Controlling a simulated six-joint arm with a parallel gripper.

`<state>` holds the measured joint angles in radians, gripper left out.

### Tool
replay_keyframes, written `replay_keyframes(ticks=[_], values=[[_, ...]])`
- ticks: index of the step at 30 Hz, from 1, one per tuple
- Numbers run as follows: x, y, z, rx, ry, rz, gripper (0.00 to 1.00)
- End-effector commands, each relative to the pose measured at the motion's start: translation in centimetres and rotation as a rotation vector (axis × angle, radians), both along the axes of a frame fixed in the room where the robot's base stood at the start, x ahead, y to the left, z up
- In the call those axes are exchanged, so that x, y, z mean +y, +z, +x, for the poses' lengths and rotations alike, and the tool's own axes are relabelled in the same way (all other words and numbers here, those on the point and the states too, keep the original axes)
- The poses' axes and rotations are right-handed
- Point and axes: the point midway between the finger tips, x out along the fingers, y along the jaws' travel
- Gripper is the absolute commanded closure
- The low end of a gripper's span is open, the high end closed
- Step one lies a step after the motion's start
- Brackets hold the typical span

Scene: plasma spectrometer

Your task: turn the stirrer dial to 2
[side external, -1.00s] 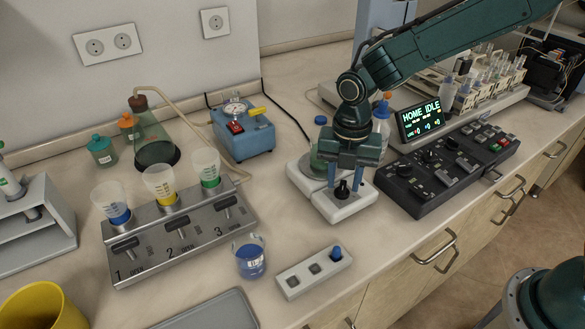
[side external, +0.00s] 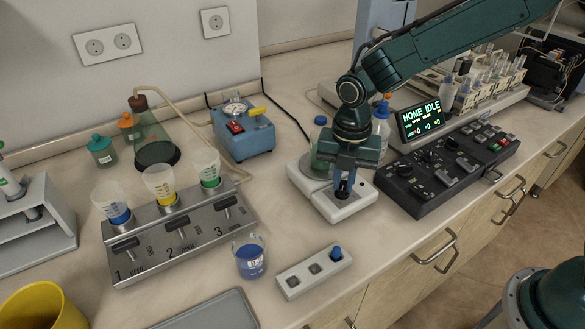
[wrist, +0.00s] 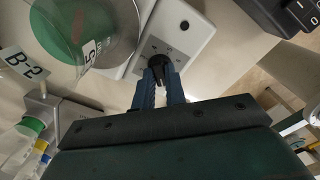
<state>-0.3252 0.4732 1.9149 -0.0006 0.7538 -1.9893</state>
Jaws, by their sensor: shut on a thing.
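The white stirrer (side external: 318,197) stands on the bench, with its dark dial (side external: 343,189) on the front part of its top. My gripper (side external: 345,186) points down over it with its blue fingers closed around the dial. In the wrist view the fingers (wrist: 160,78) meet at the black dial (wrist: 160,62), with printed scale marks partly visible beside it. The fingers and dial overlap, so I cannot read the dial's setting. A glass vessel with a green bottom (wrist: 80,30) stands on the stirrer plate, close beside the fingers.
A black control panel (side external: 400,186) stands to the right of the stirrer, with a lit screen (side external: 421,119) behind it. A beaker of blue liquid (side external: 250,258) and a small switch block (side external: 300,280) stand in front to the left. The bench between is clear.

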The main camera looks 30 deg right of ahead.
Motion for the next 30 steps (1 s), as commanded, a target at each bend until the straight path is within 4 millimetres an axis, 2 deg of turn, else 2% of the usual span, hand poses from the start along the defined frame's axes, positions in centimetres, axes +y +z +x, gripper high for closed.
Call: replay_keyframes(ticks=[11, 30], values=[[-0.01, 0.05, 0.02, -0.001, -0.219, -0.001, 1.0], [-0.01, 0.07, 0.04, -0.001, -0.819, 0.0, 1.0]])
